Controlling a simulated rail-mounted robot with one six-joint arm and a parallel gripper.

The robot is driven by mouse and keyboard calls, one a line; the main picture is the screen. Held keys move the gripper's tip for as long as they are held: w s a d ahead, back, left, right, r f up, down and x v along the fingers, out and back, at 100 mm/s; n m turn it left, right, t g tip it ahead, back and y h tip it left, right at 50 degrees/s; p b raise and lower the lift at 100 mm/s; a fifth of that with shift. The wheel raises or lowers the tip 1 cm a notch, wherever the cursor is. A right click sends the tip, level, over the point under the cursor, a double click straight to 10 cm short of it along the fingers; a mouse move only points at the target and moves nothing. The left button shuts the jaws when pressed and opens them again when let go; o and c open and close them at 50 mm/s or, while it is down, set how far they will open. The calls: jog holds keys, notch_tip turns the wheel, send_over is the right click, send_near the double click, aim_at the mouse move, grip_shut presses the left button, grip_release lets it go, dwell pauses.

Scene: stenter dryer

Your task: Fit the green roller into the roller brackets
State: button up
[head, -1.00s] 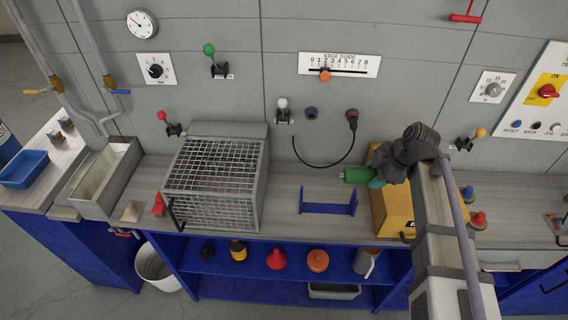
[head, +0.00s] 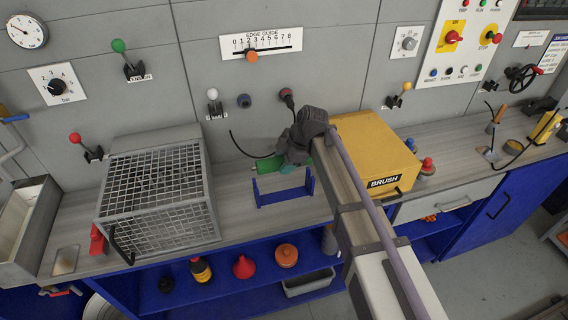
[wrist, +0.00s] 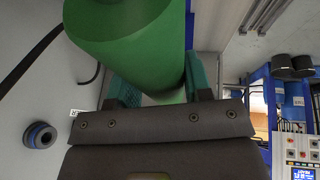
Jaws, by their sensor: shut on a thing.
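The green roller (head: 262,169) is in my gripper (head: 290,166), near the back of the worktop in the head view. In the wrist view the green roller (wrist: 125,30) fills the top of the picture, between the teal fingers of my gripper (wrist: 160,95). My gripper is shut on it. The blue roller brackets (head: 284,196) stand on the worktop, with an upright at each end. The roller appears above and behind them in the head view. My arm hides part of the roller, and I cannot tell the exact gap to the brackets.
A wire-mesh cage (head: 158,194) stands left of the brackets. A yellow box marked BRUSH (head: 372,146) stands to the right, behind my arm. A black cable (head: 238,147) hangs from the wall behind. The worktop in front of the brackets is clear.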

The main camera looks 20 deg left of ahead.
jog(key=shift+f+b, duration=2.75)
jog(key=shift+f, duration=0.1)
jog(key=shift+f, duration=0.15)
jog(key=shift+f+b, duration=0.3)
jog(key=shift+b, duration=0.15)
jog(key=shift+f+b, duration=1.05)
jog(key=o, duration=1.2)
jog(key=shift+s, duration=0.1)
